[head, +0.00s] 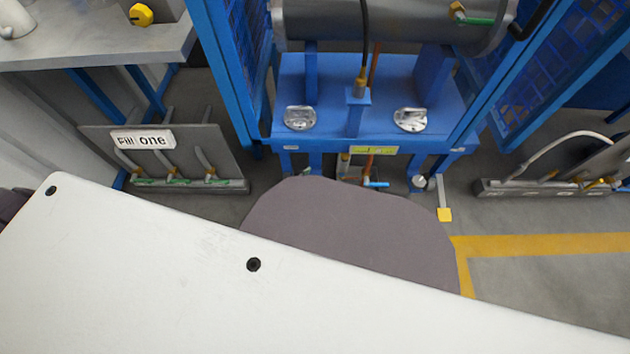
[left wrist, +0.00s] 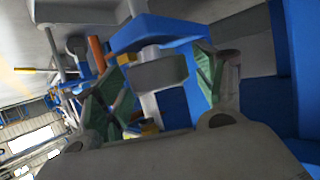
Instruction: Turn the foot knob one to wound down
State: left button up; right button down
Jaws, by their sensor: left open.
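In the left wrist view, a grey round knob (left wrist: 160,72) sits on a pale upright stem under a blue bracket (left wrist: 147,32). My left gripper (left wrist: 160,90) is open, with its green-padded fingers on either side of the knob and stem. I cannot tell whether either pad touches the knob. In the head view, the blue frame (head: 375,85) stands ahead, and a small silver foot (head: 418,183) shows under its right side. The frame's lower left side is partly hidden behind my arm. No label shows which foot is number one. My right gripper is not in view.
A grey panel labelled "Fill one" (head: 142,139) with pipes stands left of the frame. Another piped panel (head: 545,187) is at right. A grey bench (head: 95,45) is upper left. Yellow floor lines (head: 540,244) mark open floor at right.

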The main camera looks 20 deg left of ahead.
pick_arm(q)
jog(key=c, duration=1)
jog(key=shift+m+h+p, duration=0.3)
jog(key=shift+p, duration=0.1)
